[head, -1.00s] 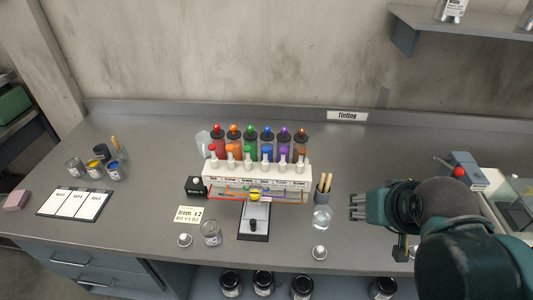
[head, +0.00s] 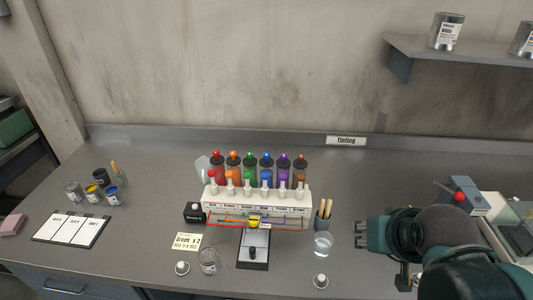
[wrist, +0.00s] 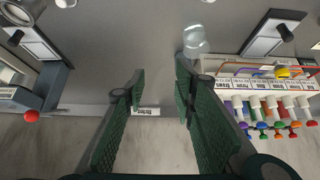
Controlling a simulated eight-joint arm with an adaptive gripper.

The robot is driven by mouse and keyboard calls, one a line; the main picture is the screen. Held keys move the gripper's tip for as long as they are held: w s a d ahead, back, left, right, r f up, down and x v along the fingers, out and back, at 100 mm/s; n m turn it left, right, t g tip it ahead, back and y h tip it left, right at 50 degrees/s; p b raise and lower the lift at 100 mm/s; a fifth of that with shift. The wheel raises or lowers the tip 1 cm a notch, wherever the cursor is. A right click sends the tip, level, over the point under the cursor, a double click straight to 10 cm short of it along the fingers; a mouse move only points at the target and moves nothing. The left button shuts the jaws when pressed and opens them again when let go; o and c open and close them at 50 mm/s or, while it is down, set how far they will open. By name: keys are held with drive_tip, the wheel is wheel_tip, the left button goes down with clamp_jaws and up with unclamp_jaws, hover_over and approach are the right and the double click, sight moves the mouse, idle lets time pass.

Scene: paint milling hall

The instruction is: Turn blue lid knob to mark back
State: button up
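The blue lid knob (head: 266,155) tops the blue canister (head: 266,168), one of a row of coloured canisters behind the white tinting rack (head: 258,201). The knob's pointer and any mark at the back are too small to make out. My gripper (head: 362,233) is over the counter to the right of the rack, well apart from the knob. In the wrist view my gripper (wrist: 160,74) has its two green fingers spread, with nothing between them. The rack (wrist: 262,86) shows there at the right, with the coloured lids below it.
A glass beaker (head: 323,245) and a cup of wooden sticks (head: 323,220) stand between my gripper and the rack. A grey machine with a red button (head: 459,197) stands at the right.

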drive_tip(key=w+a+r+m+g+p, duration=0.2)
drive_tip(key=w+a+r+m+p, duration=0.1)
drive_tip(key=w+a+r+p, duration=0.25)
wheel_tip(320, 180, up, 8)
drive_tip(key=m+g+p, duration=0.5)
drive_tip(key=m+p, duration=0.7)
drive_tip(key=p, duration=0.3)
hover_over(267, 154)
drive_tip(key=shift+w, duration=0.1)
drive_tip(key=shift+f, duration=0.15)
drive_tip(key=shift+f, duration=3.75)
drive_tip(key=c, duration=0.9)
